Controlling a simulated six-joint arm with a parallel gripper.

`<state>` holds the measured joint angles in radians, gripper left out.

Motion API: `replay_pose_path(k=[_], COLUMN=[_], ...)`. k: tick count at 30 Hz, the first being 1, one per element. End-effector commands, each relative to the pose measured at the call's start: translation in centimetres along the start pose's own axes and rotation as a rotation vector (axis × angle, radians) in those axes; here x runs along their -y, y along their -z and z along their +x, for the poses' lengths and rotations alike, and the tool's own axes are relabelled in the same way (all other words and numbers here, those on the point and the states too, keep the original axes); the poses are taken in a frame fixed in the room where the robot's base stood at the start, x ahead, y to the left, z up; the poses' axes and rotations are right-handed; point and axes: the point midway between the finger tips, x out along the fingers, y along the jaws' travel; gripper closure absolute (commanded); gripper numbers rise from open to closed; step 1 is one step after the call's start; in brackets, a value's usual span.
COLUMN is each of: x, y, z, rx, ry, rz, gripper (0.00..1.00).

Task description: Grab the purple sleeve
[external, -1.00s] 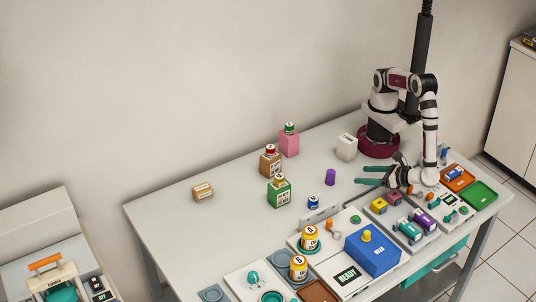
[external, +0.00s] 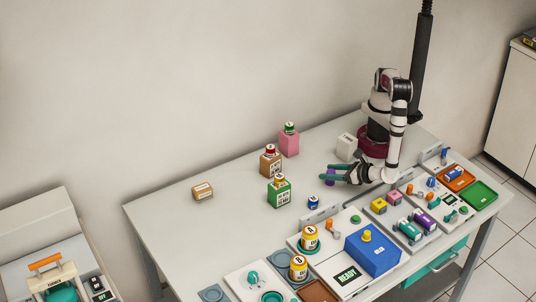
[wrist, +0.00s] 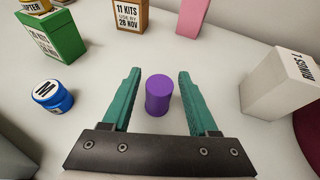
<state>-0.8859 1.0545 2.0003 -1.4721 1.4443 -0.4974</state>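The purple sleeve (wrist: 158,95) is a small upright cylinder standing on the table. In the wrist view it stands between the two teal fingers of my gripper (wrist: 155,98), with a gap on each side. In the external view my gripper (external: 332,174) is low over the table, and the sleeve (external: 330,181) is partly hidden by the fingers. My gripper is open and holds nothing.
A white box (wrist: 280,82) stands close on the right.

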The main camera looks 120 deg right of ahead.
Motion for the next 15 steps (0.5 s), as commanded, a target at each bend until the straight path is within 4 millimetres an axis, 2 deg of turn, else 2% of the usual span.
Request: replay_pose_path(k=[1, 9, 15], x=[-0.01, -0.01, -0.01], y=[0.00, -0.01, -0.01], z=[-0.01, -0.03, -0.03], rx=[0.000, 0.000, 0.000], ry=[0.000, 0.000, 0.000], rz=[0.000, 0.000, 0.000], gripper=[0.51, 1.00, 1.00])
